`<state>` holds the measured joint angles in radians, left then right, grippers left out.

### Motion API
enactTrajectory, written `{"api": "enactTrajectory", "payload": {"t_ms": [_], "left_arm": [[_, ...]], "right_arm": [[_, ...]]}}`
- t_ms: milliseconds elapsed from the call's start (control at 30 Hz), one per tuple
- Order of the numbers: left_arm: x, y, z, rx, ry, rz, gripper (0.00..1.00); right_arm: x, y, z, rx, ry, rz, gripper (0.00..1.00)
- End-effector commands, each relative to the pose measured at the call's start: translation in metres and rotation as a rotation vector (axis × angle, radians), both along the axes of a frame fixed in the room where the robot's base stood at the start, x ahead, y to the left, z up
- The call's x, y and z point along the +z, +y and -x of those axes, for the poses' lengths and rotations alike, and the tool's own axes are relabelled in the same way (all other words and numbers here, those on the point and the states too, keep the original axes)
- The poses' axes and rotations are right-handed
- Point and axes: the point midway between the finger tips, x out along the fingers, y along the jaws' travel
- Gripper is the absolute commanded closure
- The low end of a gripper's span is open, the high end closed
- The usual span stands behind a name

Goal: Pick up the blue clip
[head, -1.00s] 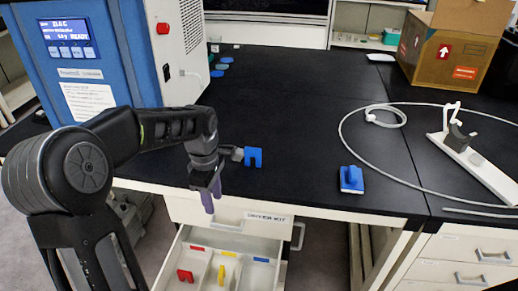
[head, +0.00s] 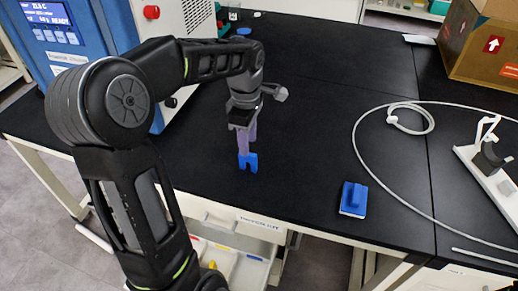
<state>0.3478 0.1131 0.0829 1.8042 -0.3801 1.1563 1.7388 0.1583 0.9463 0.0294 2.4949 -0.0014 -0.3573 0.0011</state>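The small blue clip (head: 249,163), with a notch in its lower edge, is on the black bench near its front edge. My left gripper (head: 246,146) reaches over the bench and points down at the clip. Its purple fingers overlap the clip's top in the head view. The fingers line up one behind the other, so I cannot tell whether they are apart or closed on the clip. My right gripper is out of view.
A blue block-like item (head: 354,198) sits to the right on the bench, beside a looped pale tube (head: 361,153) and a white stand (head: 493,184). The open drawer (head: 253,269) below is partly hidden by my arm. The blue machine (head: 60,50) stands at left.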

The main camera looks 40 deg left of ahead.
Motion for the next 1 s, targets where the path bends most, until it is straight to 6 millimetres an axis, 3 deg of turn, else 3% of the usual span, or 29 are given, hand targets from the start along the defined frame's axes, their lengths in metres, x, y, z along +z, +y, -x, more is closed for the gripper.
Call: {"api": "enactTrajectory", "payload": {"t_ms": [267, 533, 867, 1000], "left_arm": [[-0.001, 0.000, 0.000, 0.000, 0.001, 0.000, 0.61], [-0.024, 0.000, 0.000, -0.002, 0.002, 0.001, 0.61], [-0.027, 0.000, 0.000, -0.001, 0.001, 0.000, 0.61], [-0.039, -0.001, 0.001, -0.001, 0.005, 0.001, 0.61]], "right_arm": [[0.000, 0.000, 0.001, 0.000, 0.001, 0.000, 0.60], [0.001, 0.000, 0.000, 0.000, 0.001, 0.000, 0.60], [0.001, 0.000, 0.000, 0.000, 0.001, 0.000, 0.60], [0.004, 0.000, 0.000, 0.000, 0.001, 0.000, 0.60]]}}
